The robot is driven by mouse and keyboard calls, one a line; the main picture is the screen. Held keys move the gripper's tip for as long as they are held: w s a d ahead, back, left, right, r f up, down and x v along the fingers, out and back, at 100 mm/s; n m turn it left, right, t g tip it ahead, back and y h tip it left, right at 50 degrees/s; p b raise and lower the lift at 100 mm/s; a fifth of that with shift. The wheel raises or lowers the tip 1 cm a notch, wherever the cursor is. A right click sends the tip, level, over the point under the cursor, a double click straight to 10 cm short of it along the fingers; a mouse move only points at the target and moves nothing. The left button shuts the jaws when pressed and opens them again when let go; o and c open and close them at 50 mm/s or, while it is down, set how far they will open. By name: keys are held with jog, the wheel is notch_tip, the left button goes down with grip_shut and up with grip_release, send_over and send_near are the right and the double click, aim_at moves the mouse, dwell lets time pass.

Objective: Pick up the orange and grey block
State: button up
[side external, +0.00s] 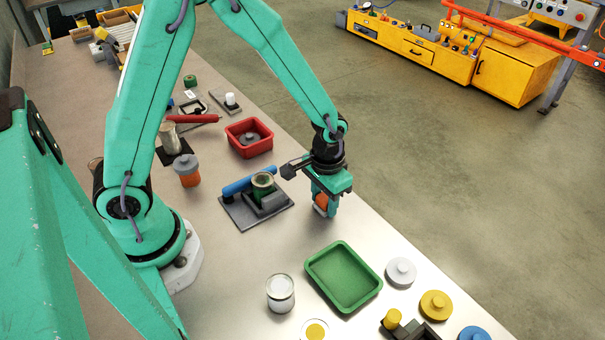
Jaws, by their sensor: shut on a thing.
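My gripper (325,208) points down over the right side of the bench, to the right of the dark plate. It is shut on the orange and grey block (321,201). Only a small orange part of the block shows between the teal fingers, and the rest is hidden by them. I cannot tell whether the block touches the bench or is just above it.
A dark plate (240,217) with a blue cylinder and green parts lies left of my gripper. A red tray (232,138) stands behind, and a green tray (370,295) in front. An orange jar with a grey lid (187,172) stands farther left. The bench's right edge is close.

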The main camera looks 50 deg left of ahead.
aim_at(325, 199)
jog(key=shift+r, duration=0.55)
notch_tip(325, 199, up, 3)
jog(key=shift+d, duration=0.15)
jog(key=s+d+r, duration=0.6)
jog(key=s+d, duration=0.2)
jog(key=shift+r, duration=0.3)
jog(key=shift+o, duration=0.7)
jog(key=shift+w+a+r+n, duration=0.15)
jog(key=shift+w+a+n, duration=0.05)
jog(key=shift+a+n, duration=0.45)
jog(key=shift+c, duration=0.3)
jog(key=s+a+r+n, duration=0.1)
jog(key=a+r+n, duration=0.1)
jog(key=a+n, duration=0.6)
jog(key=s+a+r+n, duration=0.1)
jog(key=a+r+n, duration=0.1)
jog(key=a+n, duration=0.6)
jog(key=shift+a+n, duration=0.35)
jog(key=shift+a, duration=1.6)
